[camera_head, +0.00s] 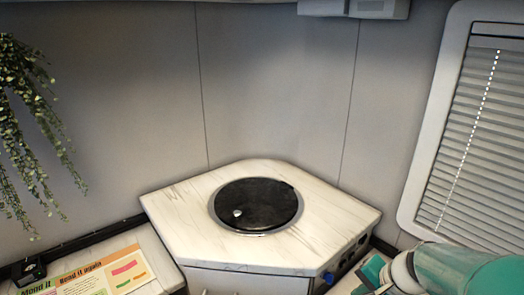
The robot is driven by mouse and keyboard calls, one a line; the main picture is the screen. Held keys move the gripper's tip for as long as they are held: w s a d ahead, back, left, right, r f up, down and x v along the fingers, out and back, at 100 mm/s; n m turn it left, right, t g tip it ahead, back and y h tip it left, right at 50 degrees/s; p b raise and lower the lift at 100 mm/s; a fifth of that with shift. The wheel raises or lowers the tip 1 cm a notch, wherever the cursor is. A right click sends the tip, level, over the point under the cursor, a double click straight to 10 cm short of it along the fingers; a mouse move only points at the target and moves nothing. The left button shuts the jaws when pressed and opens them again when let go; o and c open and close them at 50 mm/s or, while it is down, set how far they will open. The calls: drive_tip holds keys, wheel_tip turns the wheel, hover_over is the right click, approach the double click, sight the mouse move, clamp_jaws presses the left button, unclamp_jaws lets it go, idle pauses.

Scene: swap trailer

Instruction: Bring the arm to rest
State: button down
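A teal and white piece of my own arm (455,270) shows at the bottom right corner, to the right of the corner counter. It is cut off by the frame edge. My gripper's fingers are not visible, so I cannot see whether it holds anything.
A pale wood-look corner counter (338,219) carries a round black lid or plate (257,203). A printed sheet (105,278) lies on the lower left surface, near a small black object (28,271). A plant (30,125) hangs at left. A blind-covered window (472,130) is at right.

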drive_tip(key=s+a+r+n+t+h, duration=0.1)
drive_tip(key=s+a+r+n+h, duration=0.2)
drive_tip(key=s+a+r+n, duration=0.5)
wheel_tip(320, 180, up, 3)
drive_tip(key=shift+s+a+r+n+h, duration=0.15)
drive_tip(key=shift+s+n+h, duration=0.15)
drive_tip(key=shift+s+n, duration=0.55)
